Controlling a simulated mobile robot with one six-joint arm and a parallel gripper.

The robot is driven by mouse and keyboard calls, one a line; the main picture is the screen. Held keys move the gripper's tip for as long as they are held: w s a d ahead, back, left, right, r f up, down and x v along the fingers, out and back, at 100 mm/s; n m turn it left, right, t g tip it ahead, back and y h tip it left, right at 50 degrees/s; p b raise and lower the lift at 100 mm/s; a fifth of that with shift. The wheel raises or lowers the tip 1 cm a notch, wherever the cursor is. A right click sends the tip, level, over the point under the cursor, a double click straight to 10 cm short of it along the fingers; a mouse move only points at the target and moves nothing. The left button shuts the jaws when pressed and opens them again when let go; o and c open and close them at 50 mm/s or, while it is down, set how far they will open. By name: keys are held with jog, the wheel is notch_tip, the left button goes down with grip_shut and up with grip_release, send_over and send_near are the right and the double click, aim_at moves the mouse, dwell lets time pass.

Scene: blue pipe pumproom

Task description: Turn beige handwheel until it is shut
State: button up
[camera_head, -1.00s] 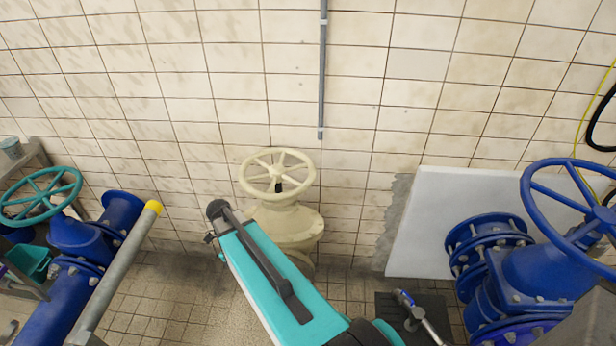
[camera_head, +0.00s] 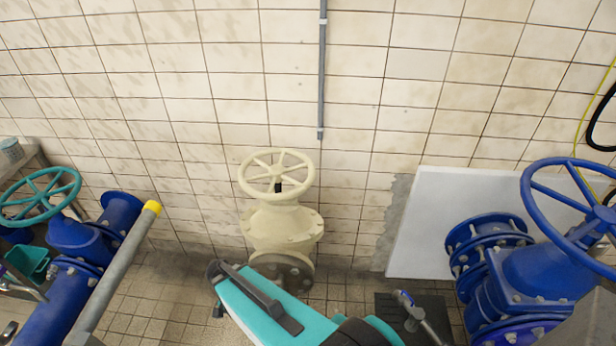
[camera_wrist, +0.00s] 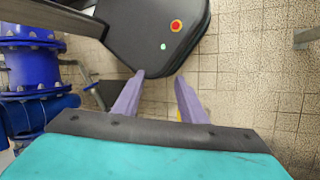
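The beige handwheel (camera_head: 276,174) sits on top of a beige valve (camera_head: 282,225) near the tiled wall, in the middle of the head view. Its rim and spokes are in plain sight, and nothing touches it. My teal arm link is below and in front of the valve and hides part of its base. My gripper (camera_wrist: 160,77) shows in the wrist view as two purple fingers, spread apart with nothing between them. It points down toward the floor, and the beige handwheel is not in that view. I cannot make out the gripper in the head view.
A blue valve with a blue handwheel (camera_head: 578,210) stands at the right, beside a white panel (camera_head: 420,225). A blue pipe with a teal handwheel (camera_head: 42,198) and a grey rail with a yellow cap (camera_head: 152,207) are at the left. Tiled floor (camera_wrist: 255,80) lies below.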

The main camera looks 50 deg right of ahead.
jog(key=s+a+f+n, duration=0.5)
jog(key=s+f+n, duration=0.2)
jog(key=n, duration=0.6)
jog(key=shift+s+f, duration=0.2)
jog(key=shift+s, duration=0.55)
jog(key=shift+c, duration=0.9)
